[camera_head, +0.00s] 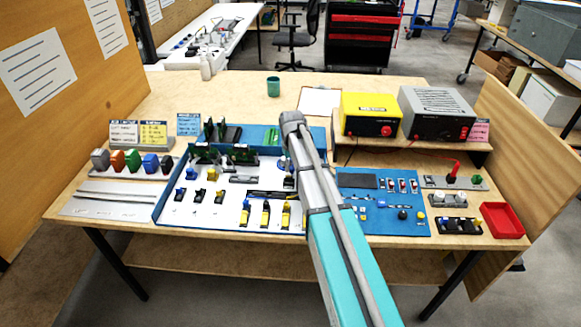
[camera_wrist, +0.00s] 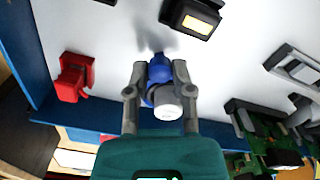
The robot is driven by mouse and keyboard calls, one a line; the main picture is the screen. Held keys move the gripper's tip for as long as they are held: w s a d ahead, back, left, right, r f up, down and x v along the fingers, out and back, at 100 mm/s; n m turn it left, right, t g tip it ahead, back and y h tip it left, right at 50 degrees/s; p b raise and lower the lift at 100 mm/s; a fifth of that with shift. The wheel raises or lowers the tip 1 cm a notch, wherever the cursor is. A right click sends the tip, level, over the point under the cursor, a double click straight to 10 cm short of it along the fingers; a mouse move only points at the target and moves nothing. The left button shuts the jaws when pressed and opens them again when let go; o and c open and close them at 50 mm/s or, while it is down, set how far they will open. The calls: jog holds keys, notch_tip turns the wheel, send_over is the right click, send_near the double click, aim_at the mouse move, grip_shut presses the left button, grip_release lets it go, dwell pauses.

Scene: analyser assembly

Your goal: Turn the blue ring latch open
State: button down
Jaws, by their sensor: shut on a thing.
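A blue ring latch (camera_wrist: 159,72) shows in the wrist view, on a white panel, with a white round cylinder (camera_wrist: 167,103) at its near side. My gripper (camera_wrist: 160,76) has one grey finger on each side of the blue part and is shut on it. The fingers hide parts of its sides, so its turn angle is hard to read. In the head view my arm reaches over the blue-edged white tray (camera_head: 207,218) and hides most of the latch and the gripper.
In the wrist view a red clip (camera_wrist: 71,78) lies left, a black block with a lit label (camera_wrist: 192,18) beyond, and green circuit boards (camera_wrist: 262,125) right. In the head view yellow (camera_head: 371,114) and grey (camera_head: 436,112) boxes stand behind, and a red tray (camera_head: 502,220) sits far right.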

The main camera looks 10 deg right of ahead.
dwell(0.3)
jog(key=shift+c, duration=2.4)
grip_release()
jog(key=shift+a+m, duration=0.1)
jog(key=shift+m, duration=0.2)
